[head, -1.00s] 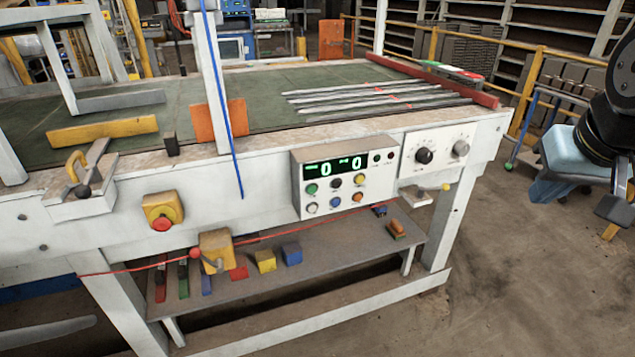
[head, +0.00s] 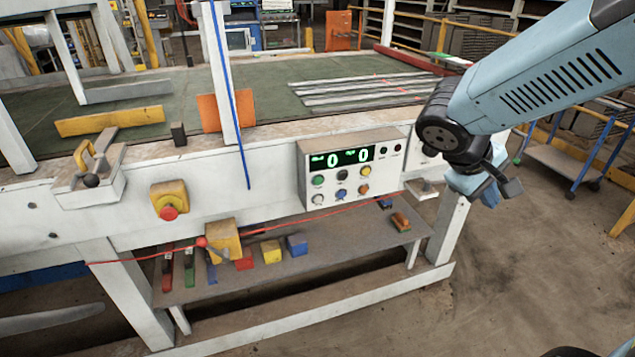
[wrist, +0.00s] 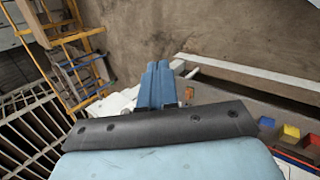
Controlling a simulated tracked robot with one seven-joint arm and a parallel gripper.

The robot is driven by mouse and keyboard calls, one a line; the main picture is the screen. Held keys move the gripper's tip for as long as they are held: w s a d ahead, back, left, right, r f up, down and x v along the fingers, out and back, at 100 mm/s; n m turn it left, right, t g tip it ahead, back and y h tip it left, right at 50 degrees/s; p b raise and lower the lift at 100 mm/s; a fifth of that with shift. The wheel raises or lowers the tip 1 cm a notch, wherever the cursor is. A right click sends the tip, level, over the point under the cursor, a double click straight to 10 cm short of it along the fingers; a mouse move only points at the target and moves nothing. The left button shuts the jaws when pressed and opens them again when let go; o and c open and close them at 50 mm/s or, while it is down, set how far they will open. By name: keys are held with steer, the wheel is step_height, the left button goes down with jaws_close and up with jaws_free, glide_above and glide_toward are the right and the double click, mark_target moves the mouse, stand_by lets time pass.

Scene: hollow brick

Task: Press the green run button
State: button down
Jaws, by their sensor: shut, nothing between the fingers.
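The green run button (head: 318,180) is a small round button at the upper left of the button group on the white control box (head: 350,175), below its display. My gripper (wrist: 157,75) is shut and empty in the wrist view, its two blue fingers side by side. In the head view my arm reaches in from the right, and its end is in front of the bench's right end, right of the control box and apart from the button. The button is not clearly seen in the wrist view.
Other buttons sit close around the green one, including an orange one (head: 364,188) and a blue one (head: 341,194). A red emergency button (head: 169,212) is on the bench front at left. A lower shelf (head: 330,245) holds coloured blocks. Open floor lies in front.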

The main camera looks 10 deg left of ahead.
mark_target(318, 181)
steer(key=w+a+f+n+t+y, duration=0.1)
steer(key=a+f+n+t, duration=0.3)
steer(key=a, duration=0.5)
steer(key=w+a+f+n+t+y, duration=0.1)
steer(key=a+f+n+t, duration=0.2)
steer(key=a, duration=0.7)
steer(key=w+a+f+n+t+y, duration=0.1)
steer(key=a+f+n+t, duration=0.3)
steer(key=a+n, duration=0.3)
steer(key=a+f, duration=0.1)
steer(key=a, duration=0.1)
steer(key=shift+a+f+n+t, duration=0.15)
steer(key=shift+a+n+t, duration=0.15)
steer(key=shift+w, duration=0.1)
steer(key=shift+w+a, duration=0.75)
steer(key=shift+w, duration=0.5)
steer(key=shift+w+a, duration=0.8)
steer(key=shift+w, duration=0.4)
steer(key=shift+w+a, duration=0.75)
steer(key=shift+w, duration=0.5)
steer(key=shift+w, duration=0.15)
steer(key=shift+w+a, duration=0.2)
steer(key=shift+w, duration=0.1)
